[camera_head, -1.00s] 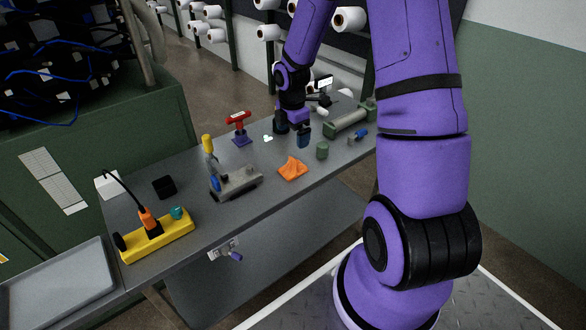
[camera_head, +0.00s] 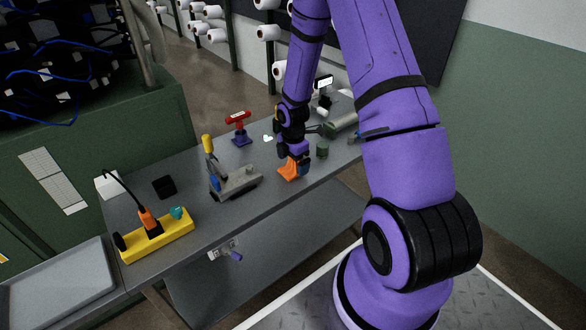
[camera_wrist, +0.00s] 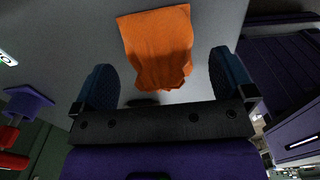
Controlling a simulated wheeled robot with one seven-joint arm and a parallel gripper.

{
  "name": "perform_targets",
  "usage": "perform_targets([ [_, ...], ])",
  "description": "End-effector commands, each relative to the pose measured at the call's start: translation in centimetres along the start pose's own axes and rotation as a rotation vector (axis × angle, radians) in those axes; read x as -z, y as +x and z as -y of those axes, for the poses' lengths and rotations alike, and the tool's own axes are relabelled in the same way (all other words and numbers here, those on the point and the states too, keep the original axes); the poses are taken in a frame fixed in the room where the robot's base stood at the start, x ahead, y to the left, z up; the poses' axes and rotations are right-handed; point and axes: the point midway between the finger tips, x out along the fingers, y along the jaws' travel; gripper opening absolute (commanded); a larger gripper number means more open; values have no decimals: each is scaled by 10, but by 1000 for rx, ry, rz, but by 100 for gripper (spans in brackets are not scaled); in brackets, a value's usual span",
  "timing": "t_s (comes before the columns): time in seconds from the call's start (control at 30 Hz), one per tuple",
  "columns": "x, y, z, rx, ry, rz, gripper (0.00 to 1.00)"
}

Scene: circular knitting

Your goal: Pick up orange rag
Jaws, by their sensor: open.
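The orange rag (camera_head: 288,172) lies on the grey workbench, right of the bench's middle. In the wrist view the rag (camera_wrist: 157,45) is a crumpled cloth, and its near end reaches between my two fingers. My gripper (camera_head: 296,165) is over the rag in the head view and partly covers it. In the wrist view my gripper (camera_wrist: 168,80) is open, with one blue-black finger on each side of the rag's near end. The fingers look apart from the cloth. I cannot tell the exact height of the fingertips above the bench.
A grey metal block device (camera_head: 236,183) stands left of the rag. A green cylinder (camera_head: 322,150) stands to its right, and a red-handled tool on a purple base (camera_head: 239,130) behind. A yellow power strip (camera_head: 157,236) lies at the bench's left end (camera_head: 220,220).

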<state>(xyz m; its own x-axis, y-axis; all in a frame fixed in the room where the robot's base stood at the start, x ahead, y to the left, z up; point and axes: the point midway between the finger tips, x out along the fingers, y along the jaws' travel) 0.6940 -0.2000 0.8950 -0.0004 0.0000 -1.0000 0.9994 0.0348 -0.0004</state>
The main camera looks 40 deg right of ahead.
Motion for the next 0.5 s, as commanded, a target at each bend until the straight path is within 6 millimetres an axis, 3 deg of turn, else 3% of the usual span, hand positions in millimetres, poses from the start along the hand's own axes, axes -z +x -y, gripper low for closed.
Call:
perform_targets([
  [0.13,0,14,0,1,0,0,100],
  [0.4,0,16,0,0,0,0,100],
  [0.43,0,16,0,0,0,0,98],
  [0.5,0,16,0,0,1,0,82],
])
